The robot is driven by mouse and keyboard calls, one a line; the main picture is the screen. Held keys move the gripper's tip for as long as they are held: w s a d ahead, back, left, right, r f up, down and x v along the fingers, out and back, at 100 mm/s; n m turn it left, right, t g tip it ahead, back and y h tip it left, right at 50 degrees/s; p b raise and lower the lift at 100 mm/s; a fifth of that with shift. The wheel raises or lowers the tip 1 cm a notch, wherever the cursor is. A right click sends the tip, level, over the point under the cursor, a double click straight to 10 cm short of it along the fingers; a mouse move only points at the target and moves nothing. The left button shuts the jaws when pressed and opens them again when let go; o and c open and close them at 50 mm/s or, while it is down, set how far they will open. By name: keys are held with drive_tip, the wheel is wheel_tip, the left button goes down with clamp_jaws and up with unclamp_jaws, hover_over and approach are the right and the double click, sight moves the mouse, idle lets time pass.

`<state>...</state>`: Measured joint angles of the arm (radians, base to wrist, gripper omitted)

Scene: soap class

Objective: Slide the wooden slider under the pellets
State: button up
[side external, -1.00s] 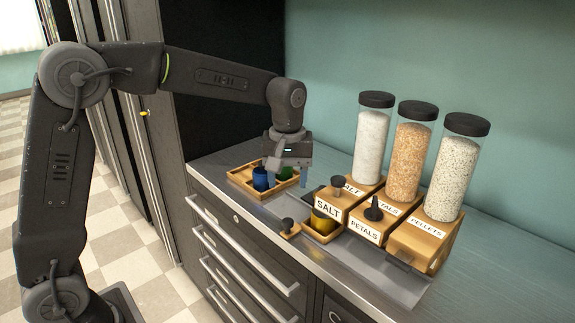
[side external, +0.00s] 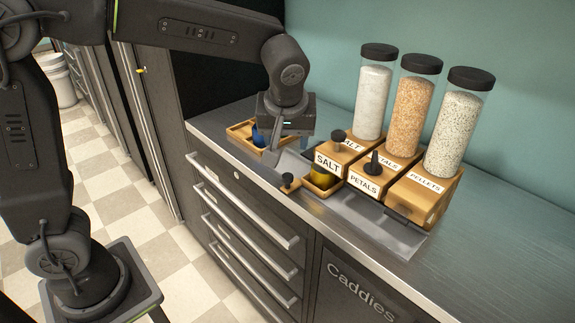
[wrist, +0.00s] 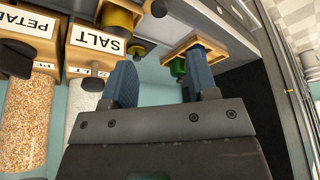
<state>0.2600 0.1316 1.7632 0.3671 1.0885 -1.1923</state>
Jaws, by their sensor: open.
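The wooden slider (side external: 288,184) is a small wooden piece with a black knob and a tray part holding a yellow cup (side external: 321,177). It sits at the front of the SALT block (side external: 334,160), left of the pellets dispenser (side external: 425,190). The yellow cup also shows at the top of the wrist view (wrist: 118,16), beside the dark knob. My gripper (side external: 281,143) is open and empty, above the counter near the wooden tray, left of and behind the slider. Its two blue fingers are spread in the wrist view (wrist: 163,75). The fingers are partly hidden from the side.
The PETALS block (side external: 363,181) with a black knob stands between SALT and PELLETS. A metal ledge (side external: 390,228) runs before the blocks, bare toward the pellets.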

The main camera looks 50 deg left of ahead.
sight(288, 176)
drive_tip(key=x, duration=1.3)
drive_tip(key=shift+w+a+f, duration=0.1)
drive_tip(key=shift+a+f, duration=0.05)
drive_tip(key=shift+f, duration=0.2)
clamp_jaws()
